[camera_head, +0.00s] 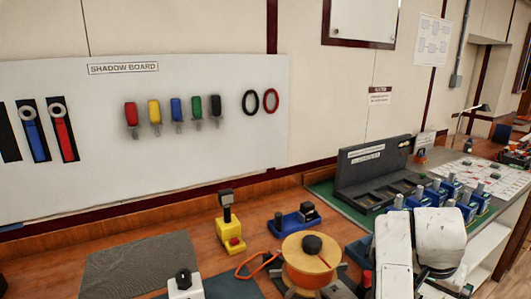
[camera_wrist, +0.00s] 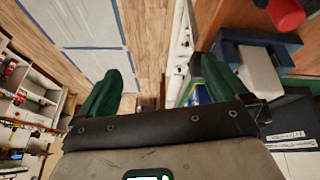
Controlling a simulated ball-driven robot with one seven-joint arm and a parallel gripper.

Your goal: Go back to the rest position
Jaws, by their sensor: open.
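My gripper (camera_wrist: 160,88) shows in the wrist view with its two dark green fingers wide apart. It is open and nothing is between the fingers. Beyond it I see wooden floor with pale panels and the edge of a bench. In the head view, white links of my arm stand at the lower right, in front of the bench; the gripper's fingers cannot be made out there.
The wooden bench (camera_head: 200,255) carries a yellow device (camera_head: 230,228), an orange spool (camera_head: 310,258), a blue tray (camera_head: 290,222), a grey mat (camera_head: 135,268) and a dark case (camera_head: 375,172). Several blue breakers (camera_head: 435,192) stand close to my arm. A shadow board (camera_head: 90,110) hangs behind.

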